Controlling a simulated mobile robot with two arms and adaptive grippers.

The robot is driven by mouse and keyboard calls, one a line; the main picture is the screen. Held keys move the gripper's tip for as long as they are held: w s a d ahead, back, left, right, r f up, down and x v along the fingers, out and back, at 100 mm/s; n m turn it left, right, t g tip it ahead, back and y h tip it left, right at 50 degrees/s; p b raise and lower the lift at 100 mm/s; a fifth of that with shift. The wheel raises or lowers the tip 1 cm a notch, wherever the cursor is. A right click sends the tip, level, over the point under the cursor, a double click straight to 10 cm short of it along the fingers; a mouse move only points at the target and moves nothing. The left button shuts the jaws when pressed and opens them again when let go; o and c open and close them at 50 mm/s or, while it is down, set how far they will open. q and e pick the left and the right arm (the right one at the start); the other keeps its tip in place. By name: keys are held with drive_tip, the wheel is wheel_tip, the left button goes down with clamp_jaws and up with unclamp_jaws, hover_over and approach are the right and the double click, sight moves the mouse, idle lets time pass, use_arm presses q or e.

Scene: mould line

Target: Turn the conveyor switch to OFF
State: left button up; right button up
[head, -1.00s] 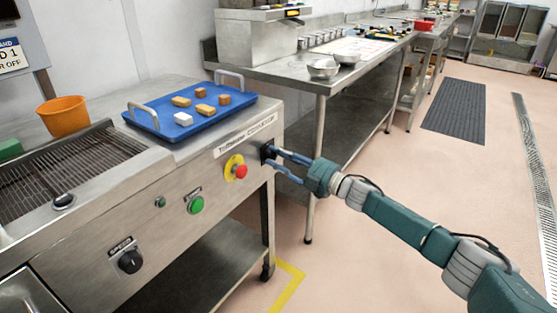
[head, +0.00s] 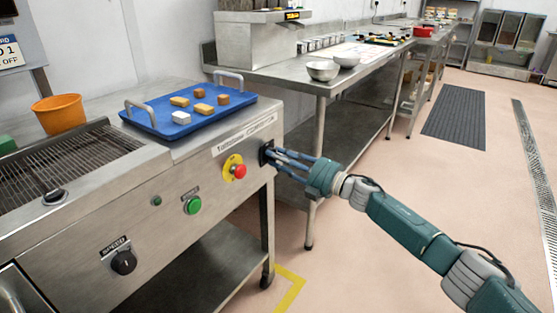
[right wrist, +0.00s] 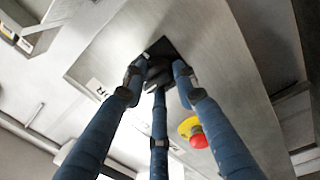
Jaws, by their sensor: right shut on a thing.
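The conveyor switch is a black knob on a dark plate (head: 265,152) at the right end of the machine's front panel, beside the red stop button. My right gripper (head: 272,154) reaches it from the right, its blue fingers around the knob. In the right wrist view the fingers of my right gripper (right wrist: 158,78) close on the black switch knob (right wrist: 160,62) from several sides. The fingers hide most of the knob, and I cannot read its position. My left gripper is not in view.
A red stop button (head: 239,171) on a yellow plate sits just left of the switch. A green button (head: 193,205) and a speed knob (head: 123,262) are further left. A blue tray (head: 160,131) with several small blocks lies on top. Open floor is at the right.

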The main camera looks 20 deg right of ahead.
drive_tip(key=shift+f, duration=0.1)
idle(0.3)
drive_tip(key=o, duration=1.1)
drive_tip(key=shift+o, duration=0.2)
drive_tip(key=v, duration=1.2)
drive_tip(key=shift+f, duration=0.1)
